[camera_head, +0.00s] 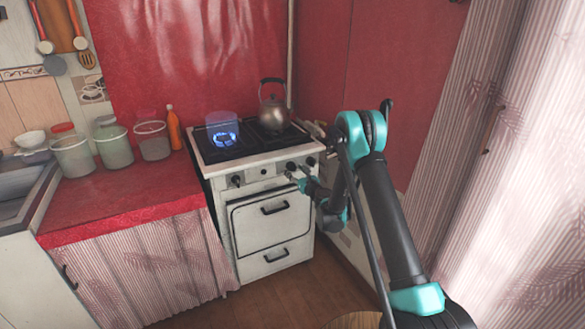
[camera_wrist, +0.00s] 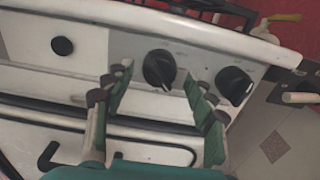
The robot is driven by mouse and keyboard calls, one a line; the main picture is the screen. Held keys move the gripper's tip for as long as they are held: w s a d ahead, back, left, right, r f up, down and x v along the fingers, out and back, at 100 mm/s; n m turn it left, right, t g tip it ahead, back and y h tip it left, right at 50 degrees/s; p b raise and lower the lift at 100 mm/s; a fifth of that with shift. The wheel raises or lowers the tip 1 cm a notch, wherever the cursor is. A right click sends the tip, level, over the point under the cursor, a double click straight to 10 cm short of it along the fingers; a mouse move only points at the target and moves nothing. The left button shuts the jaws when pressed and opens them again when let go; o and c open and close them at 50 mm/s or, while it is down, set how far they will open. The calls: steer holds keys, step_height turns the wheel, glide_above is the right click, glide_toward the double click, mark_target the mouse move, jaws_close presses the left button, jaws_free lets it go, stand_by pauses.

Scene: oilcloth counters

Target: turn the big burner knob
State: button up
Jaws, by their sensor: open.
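The white stove (camera_head: 262,185) has black knobs along its front panel. In the wrist view, a large black knob (camera_wrist: 159,68) with a pale pointer mark lies between and beyond my open fingertips. Another black knob (camera_wrist: 234,85) is to its right, and a smaller round one (camera_wrist: 62,46) is to the left. My gripper (camera_wrist: 157,80) is open and empty, with a finger on each side of the middle knob in the picture; I cannot tell whether either touches it. In the head view, my gripper (camera_head: 298,182) is at the right of the stove front, below the right-hand knobs (camera_head: 291,166).
A blue flame (camera_head: 224,138) burns on the left burner. A metal kettle (camera_head: 276,113) stands on the right side of the stovetop. Oven handles (camera_head: 275,208) stick out below the panel. A red counter (camera_head: 125,198) with jars adjoins left; a red wall is behind.

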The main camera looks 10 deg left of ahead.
steer(key=shift+w+a, duration=0.1)
steer(key=c, duration=1.2)
steer(key=shift+o, duration=0.2)
